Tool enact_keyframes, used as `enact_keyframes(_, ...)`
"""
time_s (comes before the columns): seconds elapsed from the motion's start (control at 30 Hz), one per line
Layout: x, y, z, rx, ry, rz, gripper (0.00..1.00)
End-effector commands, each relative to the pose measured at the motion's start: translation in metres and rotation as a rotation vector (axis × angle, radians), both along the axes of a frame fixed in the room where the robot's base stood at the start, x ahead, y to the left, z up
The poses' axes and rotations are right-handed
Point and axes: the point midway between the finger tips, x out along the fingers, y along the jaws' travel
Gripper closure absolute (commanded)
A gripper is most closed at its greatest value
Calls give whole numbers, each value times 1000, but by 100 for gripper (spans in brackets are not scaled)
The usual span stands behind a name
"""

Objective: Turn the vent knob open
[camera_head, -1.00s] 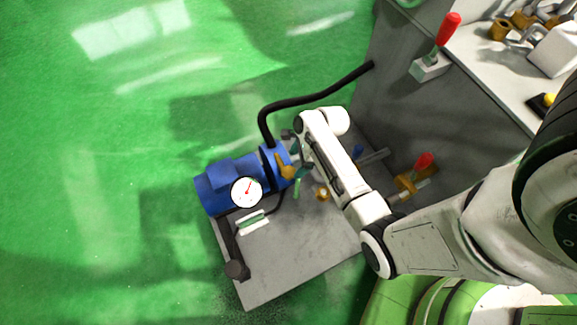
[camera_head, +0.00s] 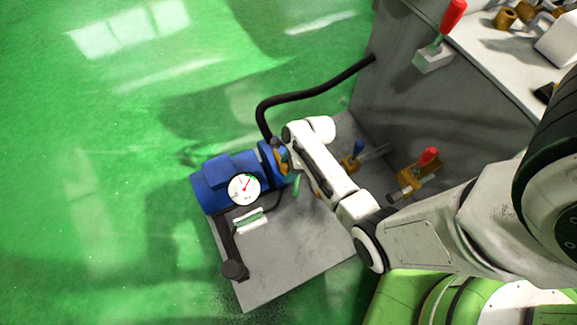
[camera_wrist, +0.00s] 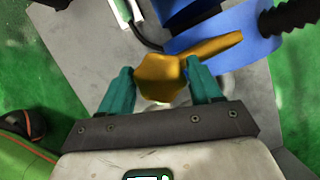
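A brass-yellow lobed knob (camera_wrist: 158,74) stands in the middle of the wrist view, which I take for the vent knob. My gripper (camera_wrist: 160,86) has its two teal fingers spread, one on each side of the knob; a narrow gap seems to show, but contact is hard to tell. A yellow lever-like piece (camera_wrist: 213,47) reaches right behind the knob, and I cannot tell if they are joined. In the head view my gripper (camera_head: 291,172) is beside the blue pump (camera_head: 221,178), and my arm hides most of the knob area.
A round gauge (camera_head: 244,189) sits on the pump, and a black hose (camera_head: 315,96) curves to the grey cabinet wall. A red-handled brass valve (camera_head: 421,167) and a blue-handled one (camera_head: 354,156) lie right of my arm. The grey plate (camera_head: 290,250) is clear in front.

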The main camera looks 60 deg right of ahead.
Motion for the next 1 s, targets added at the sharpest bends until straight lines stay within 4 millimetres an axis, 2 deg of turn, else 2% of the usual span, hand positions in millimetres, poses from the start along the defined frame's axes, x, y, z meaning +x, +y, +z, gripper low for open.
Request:
enact_keyframes(0.07,0,0,0,0,0,0,44)
enact_keyframes(0.4,-1,0,-1,0,1,-1,76)
enact_keyframes(0.97,-2,-1,-2,-1,3,68,76)
enact_keyframes(1.0,-2,-1,-2,-1,3,68,45)
